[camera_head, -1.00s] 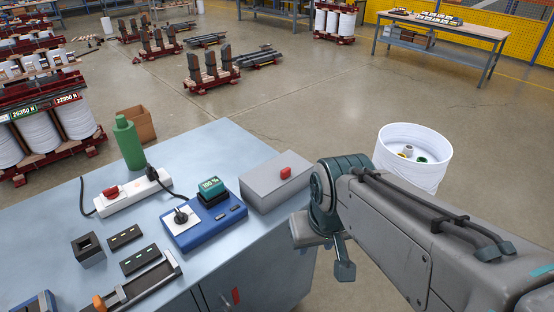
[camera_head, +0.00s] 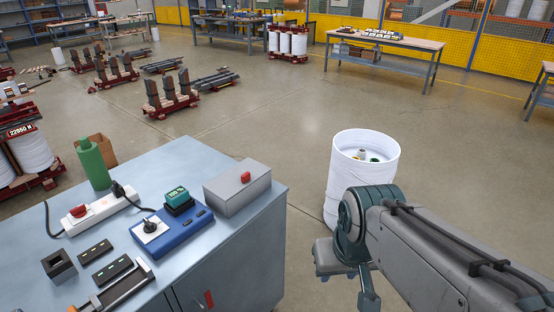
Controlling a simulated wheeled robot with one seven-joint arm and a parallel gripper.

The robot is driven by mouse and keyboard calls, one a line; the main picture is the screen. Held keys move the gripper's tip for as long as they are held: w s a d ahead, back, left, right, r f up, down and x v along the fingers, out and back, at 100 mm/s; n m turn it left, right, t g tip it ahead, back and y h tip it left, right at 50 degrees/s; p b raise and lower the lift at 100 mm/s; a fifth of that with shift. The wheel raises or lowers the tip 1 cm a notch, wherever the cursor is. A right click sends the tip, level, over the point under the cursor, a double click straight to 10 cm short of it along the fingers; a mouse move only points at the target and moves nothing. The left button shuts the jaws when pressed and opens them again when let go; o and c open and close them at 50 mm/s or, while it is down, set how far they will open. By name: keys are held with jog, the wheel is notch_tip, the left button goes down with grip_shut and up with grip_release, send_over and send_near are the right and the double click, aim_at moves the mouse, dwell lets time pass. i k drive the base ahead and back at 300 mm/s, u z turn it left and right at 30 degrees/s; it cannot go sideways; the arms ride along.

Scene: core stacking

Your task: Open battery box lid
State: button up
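A grey box (camera_head: 236,194) with a red knob (camera_head: 246,177) on it stands at the right end of the blue-grey cabinet top (camera_head: 200,155). It looks closed; I take it to be the battery box. My gripper (camera_head: 347,282) hangs at the lower right, beyond the cabinet's right edge and apart from the box. It is seen from behind and partly hidden by my wrist, so its opening is unclear. I see nothing held in it.
A power strip (camera_head: 100,207), green bottle (camera_head: 93,165) and dark modules (camera_head: 95,251) share the top. A white bin (camera_head: 346,200) stands right of the cabinet, behind my arm. Open floor lies beyond.

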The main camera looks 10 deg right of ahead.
aim_at(230, 182)
jog(key=z, duration=0.45)
jog(key=i, duration=0.65)
jog(key=u, duration=0.8)
jog(key=i, duration=0.5)
